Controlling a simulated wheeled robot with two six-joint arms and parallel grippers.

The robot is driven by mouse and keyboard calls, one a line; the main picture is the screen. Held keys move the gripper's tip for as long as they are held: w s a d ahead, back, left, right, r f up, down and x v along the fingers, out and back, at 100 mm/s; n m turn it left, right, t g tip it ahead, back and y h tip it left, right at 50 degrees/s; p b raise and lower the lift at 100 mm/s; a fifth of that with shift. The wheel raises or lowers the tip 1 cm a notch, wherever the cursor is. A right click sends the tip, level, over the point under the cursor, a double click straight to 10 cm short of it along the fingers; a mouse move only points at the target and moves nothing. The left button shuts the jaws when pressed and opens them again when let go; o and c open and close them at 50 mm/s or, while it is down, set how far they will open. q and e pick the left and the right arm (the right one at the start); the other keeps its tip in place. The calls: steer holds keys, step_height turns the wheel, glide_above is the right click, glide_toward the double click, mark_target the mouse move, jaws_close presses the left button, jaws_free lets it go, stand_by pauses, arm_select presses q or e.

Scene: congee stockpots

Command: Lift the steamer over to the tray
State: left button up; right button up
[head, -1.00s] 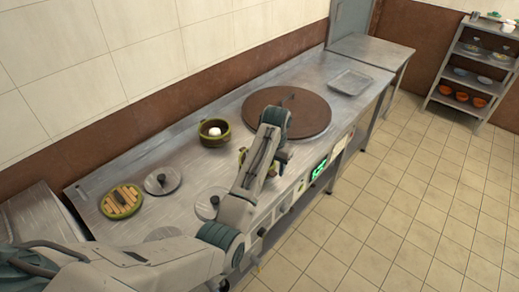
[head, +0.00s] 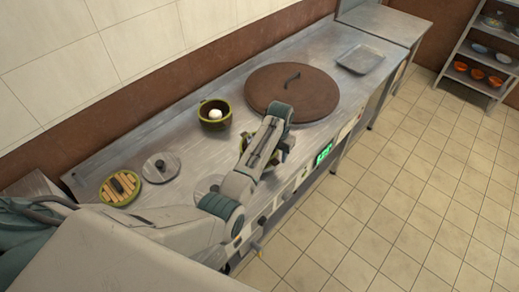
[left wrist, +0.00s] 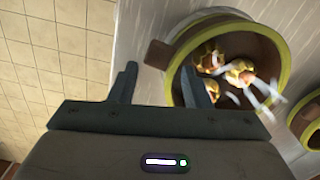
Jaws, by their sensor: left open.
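A round green-rimmed steamer (left wrist: 278,28) with several yellow-topped dumplings and a brown block handle (left wrist: 160,54) fills the upper right of the left wrist view. In the head view it is mostly hidden behind my left arm. My left gripper (left wrist: 157,85) is open beside the steamer; one finger overlaps its near wall in the picture, the other is outside it. I cannot tell whether they touch. A second green-rimmed steamer (head: 214,122) holds a white bun. The grey metal tray (head: 360,59) lies at the counter's far end. My right gripper is out of view.
A large brown lid (head: 300,92) covers a pot between the steamers and the tray. A slatted steamer lid (head: 119,188) and a grey round lid (head: 161,167) lie at the left. A shelf (head: 484,62) with bowls stands across the open floor.

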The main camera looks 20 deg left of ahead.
arm_select(q)
steer(key=shift+s+f, duration=0.1)
steer(key=shift+f, duration=1)
steer(key=shift+c, duration=1.4)
steer(key=c, duration=0.5)
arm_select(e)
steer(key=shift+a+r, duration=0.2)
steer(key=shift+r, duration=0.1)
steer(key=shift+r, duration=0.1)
